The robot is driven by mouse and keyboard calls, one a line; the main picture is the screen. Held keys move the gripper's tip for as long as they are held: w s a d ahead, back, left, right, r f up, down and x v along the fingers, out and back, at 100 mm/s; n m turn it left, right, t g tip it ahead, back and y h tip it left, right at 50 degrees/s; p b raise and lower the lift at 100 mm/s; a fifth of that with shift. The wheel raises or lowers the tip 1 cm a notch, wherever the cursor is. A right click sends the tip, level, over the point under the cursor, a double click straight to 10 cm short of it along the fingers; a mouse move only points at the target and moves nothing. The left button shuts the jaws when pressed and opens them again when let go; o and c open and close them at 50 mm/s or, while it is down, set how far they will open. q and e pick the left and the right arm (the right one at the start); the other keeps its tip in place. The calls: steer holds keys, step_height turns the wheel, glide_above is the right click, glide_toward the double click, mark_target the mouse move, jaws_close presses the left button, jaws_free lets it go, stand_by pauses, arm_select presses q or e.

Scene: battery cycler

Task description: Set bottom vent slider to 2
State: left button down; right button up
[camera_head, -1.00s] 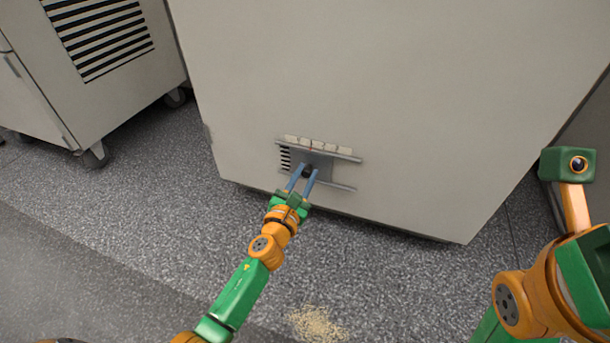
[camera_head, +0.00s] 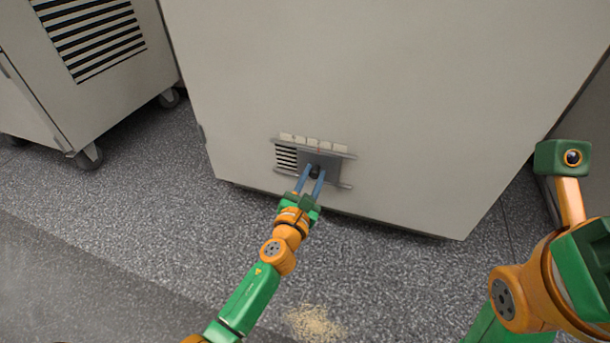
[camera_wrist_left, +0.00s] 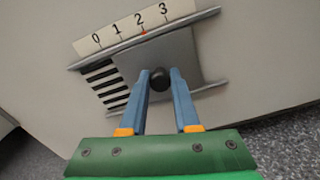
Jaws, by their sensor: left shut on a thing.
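The bottom vent slider is a grey plate (camera_head: 325,161) on rails low on the beige cabinet; it also shows in the left wrist view (camera_wrist_left: 185,55). Its black knob (camera_wrist_left: 160,79) sits between the blue fingers of my left gripper (camera_head: 310,178), which is shut on it. A pale scale strip (camera_wrist_left: 118,30) above reads 0, 1, 2, 3 in the left wrist view. A small red mark (camera_wrist_left: 143,33) on the plate's top edge lies at or very near the 2 tick. Dark vent slots (camera_wrist_left: 103,82) are uncovered left of the plate. My right gripper's fingers are not visible.
The large beige cabinet (camera_head: 390,90) fills the middle. Another slotted cabinet on casters (camera_head: 85,75) stands at the left. The speckled floor (camera_head: 130,220) before them is open, with a patch of tan grains (camera_head: 315,322). My right arm is at the right edge.

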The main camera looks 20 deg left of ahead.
arm_select(q)
steer(key=c, duration=0.6)
jaws_free()
steer(key=shift+c, duration=0.2)
steer(key=shift+s, duration=0.1)
steer(key=s+p, duration=0.1)
steer(key=s, duration=0.6)
steer(key=shift+a, duration=0.15)
